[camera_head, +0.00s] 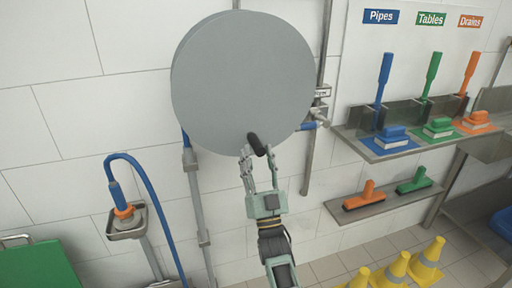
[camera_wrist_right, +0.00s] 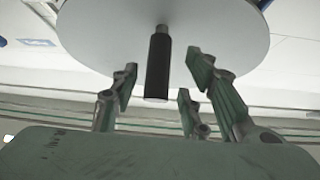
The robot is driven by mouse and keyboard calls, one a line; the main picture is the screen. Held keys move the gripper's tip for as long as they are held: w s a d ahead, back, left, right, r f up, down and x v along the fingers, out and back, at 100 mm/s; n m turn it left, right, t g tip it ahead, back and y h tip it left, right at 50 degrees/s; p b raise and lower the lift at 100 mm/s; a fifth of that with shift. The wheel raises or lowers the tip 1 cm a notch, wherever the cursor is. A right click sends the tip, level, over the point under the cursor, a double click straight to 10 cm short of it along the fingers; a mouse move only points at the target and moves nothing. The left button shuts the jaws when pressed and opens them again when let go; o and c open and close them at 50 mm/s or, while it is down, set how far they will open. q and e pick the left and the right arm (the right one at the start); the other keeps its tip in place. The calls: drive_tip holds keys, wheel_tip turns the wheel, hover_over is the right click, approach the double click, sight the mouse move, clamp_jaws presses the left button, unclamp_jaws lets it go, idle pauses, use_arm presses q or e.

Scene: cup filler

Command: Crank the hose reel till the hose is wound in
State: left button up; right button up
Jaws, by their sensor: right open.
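The hose reel (camera_head: 240,75) is a large grey disc at the wall in the head view; its face also fills the top of the right wrist view (camera_wrist_right: 110,30). Its black crank handle (camera_head: 256,144) sticks out near the disc's bottom edge; it also shows in the right wrist view (camera_wrist_right: 158,65). My right gripper (camera_head: 260,162) is open, its fingers just below and around the handle's end, not closed on it. The blue hose (camera_head: 150,185) hangs in a loop left of the reel, ending in a blue nozzle with an orange ring (camera_head: 123,205) in a metal holder. My left gripper is out of view.
Shelves at the right hold blue, green and orange brushes (camera_head: 389,137). A lower shelf (camera_head: 385,203) holds an orange and a green brush. Yellow cones (camera_head: 427,262) stand on the floor at the lower right. A green surface (camera_head: 38,268) is at the lower left.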

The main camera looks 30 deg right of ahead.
drive_tip(key=v, duration=0.9)
